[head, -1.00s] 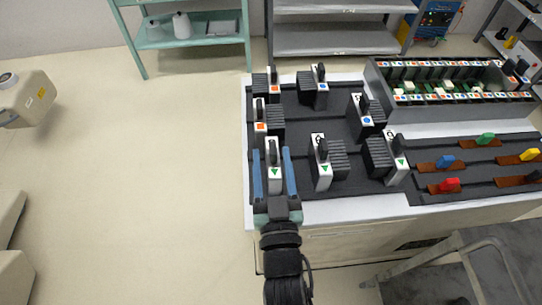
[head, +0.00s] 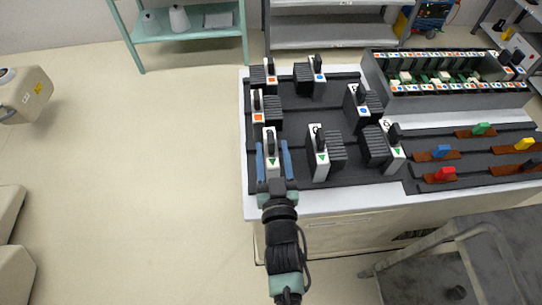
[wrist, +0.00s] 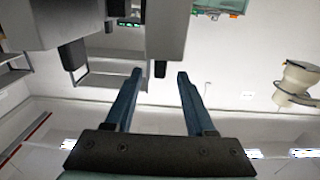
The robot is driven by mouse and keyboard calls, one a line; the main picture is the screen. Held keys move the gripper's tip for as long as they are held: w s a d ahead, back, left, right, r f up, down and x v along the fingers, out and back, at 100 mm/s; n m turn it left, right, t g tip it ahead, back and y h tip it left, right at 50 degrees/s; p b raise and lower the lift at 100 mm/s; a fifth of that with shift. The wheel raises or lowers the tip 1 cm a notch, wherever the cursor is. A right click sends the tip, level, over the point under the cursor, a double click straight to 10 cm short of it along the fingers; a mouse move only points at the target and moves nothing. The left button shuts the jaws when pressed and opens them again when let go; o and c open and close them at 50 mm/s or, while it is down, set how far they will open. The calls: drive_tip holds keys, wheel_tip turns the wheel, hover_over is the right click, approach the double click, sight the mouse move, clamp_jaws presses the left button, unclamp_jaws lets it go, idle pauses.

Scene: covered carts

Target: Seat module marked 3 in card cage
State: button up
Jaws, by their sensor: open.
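My gripper (head: 271,146) is open at the near left corner of the cart top. Its two blue fingers show on either side of a white-fronted module (head: 271,158) with a black handle and green triangle; I cannot tell whether they touch it. Two more green-triangle modules stand to the right, one in the middle (head: 319,160) and one farther right (head: 394,154). The numbers are too small to read surely, so I cannot tell which is marked 3. The card cage (head: 450,102) is a grey open box at the back right.
Orange-square modules (head: 258,112) and blue-marked modules (head: 355,103) stand behind. Coloured handles, such as a red one (head: 445,174), sit on the right front. A grey trolley (head: 440,245) stands near the front right.

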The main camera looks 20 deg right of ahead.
sight(272, 146)
drive_tip(key=x, duration=0.4)
drive_tip(key=shift+f, duration=0.25)
clamp_jaws()
idle(0.8)
idle(0.3)
drive_tip(key=shift+r, duration=0.2)
